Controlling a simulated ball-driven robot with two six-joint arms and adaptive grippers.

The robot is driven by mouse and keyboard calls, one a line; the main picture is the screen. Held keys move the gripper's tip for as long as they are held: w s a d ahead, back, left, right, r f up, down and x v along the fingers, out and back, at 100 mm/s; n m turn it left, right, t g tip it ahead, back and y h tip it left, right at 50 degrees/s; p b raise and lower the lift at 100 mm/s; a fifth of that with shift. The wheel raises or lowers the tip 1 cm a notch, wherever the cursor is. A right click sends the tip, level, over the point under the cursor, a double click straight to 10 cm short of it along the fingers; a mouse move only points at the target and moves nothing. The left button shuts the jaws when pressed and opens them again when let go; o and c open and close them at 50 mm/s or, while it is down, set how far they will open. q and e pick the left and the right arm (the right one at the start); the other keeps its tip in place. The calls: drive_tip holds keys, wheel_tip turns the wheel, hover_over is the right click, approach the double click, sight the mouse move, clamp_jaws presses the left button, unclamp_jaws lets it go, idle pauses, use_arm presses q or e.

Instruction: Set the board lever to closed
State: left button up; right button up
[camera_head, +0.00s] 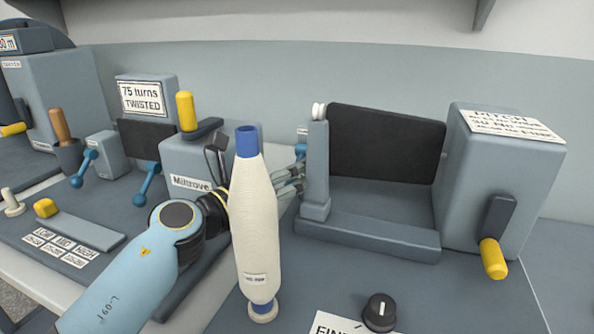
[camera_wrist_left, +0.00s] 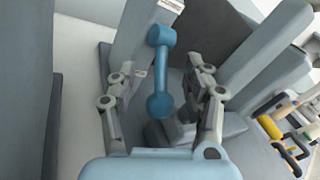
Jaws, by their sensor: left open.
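A blue lever (camera_wrist_left: 160,75) with a ball at one end and a round hub at the other appears between the spread fingers in the left wrist view. Only a small blue part of it (camera_head: 301,150) shows in the head view, beside the grey post of the right-hand station. My left gripper (camera_wrist_left: 163,82) is open around the lever in the picture; I cannot tell whether a finger touches it. In the head view my left gripper (camera_head: 290,180) is partly hidden behind a large cream bobbin. My right gripper is not in view.
The cream bobbin (camera_head: 255,225) stands upright in front of my left wrist. A grey station (camera_head: 370,235) with a dark panel is to the right, with a yellow-handled crank (camera_head: 493,258). A black knob (camera_head: 379,312) is in front. Two other blue levers (camera_head: 85,168) (camera_head: 148,185) are at left.

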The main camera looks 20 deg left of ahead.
use_arm(q)
drive_tip(key=shift+w+d, duration=0.15)
drive_tip(key=shift+w, duration=0.15)
clamp_jaws()
idle(0.5)
